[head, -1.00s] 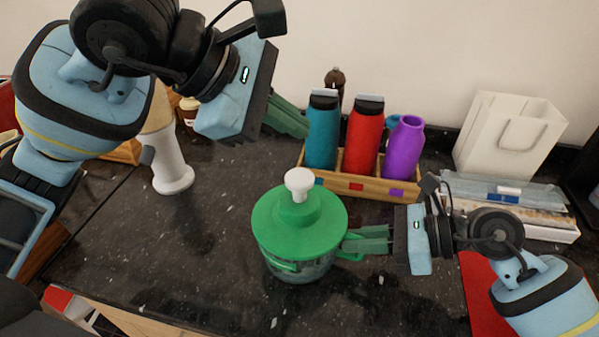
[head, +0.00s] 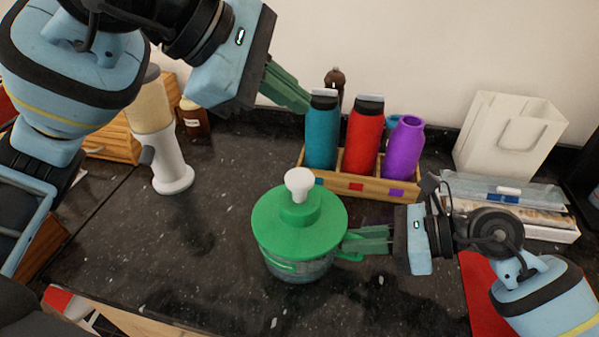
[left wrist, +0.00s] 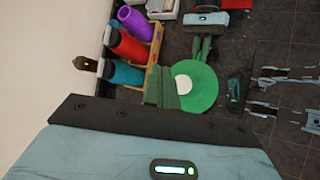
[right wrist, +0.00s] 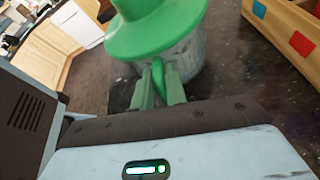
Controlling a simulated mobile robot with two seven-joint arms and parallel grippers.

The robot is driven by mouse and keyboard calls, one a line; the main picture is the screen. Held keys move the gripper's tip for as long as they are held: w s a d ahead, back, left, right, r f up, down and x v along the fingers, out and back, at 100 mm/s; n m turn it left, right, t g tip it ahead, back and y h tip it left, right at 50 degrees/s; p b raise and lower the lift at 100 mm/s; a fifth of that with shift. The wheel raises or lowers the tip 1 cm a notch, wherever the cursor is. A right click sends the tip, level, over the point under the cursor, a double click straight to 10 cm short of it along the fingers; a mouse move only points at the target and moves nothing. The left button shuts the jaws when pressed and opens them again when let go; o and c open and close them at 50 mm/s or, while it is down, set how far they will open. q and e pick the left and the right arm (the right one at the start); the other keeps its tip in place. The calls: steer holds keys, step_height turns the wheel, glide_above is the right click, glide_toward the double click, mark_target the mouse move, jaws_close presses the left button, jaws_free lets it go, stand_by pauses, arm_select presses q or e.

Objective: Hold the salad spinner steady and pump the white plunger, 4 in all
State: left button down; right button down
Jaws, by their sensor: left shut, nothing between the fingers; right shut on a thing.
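The salad spinner (head: 278,229) stands upright on the dark counter, with a green lid and a clear bowl. Its white plunger (head: 299,182) stands up from the lid's middle. My right gripper (head: 345,243) is shut on the spinner's green handle (right wrist: 158,82) at its right side. My left gripper (head: 306,104) is shut and empty, raised above the counter behind the spinner, apart from the plunger. In the left wrist view, the green left fingers (left wrist: 160,88) overlap part of the lid (left wrist: 203,88), beside the white plunger (left wrist: 183,84).
A wooden rack (head: 345,184) with teal, red and purple bottles stands behind the spinner. A white bag (head: 508,135) and a box (head: 520,218) are at the right. A white dispenser (head: 171,177) stands at the left. The counter left of the spinner is clear.

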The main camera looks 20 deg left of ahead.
mark_target(293, 177)
arm_select(q)
steer(key=shift+f, duration=4.3)
steer(key=shift+f, duration=0.1)
steer(key=shift+f, duration=0.35)
steer(key=shift+f, duration=1.6)
stand_by(0.3)
steer(key=shift+r, duration=2)
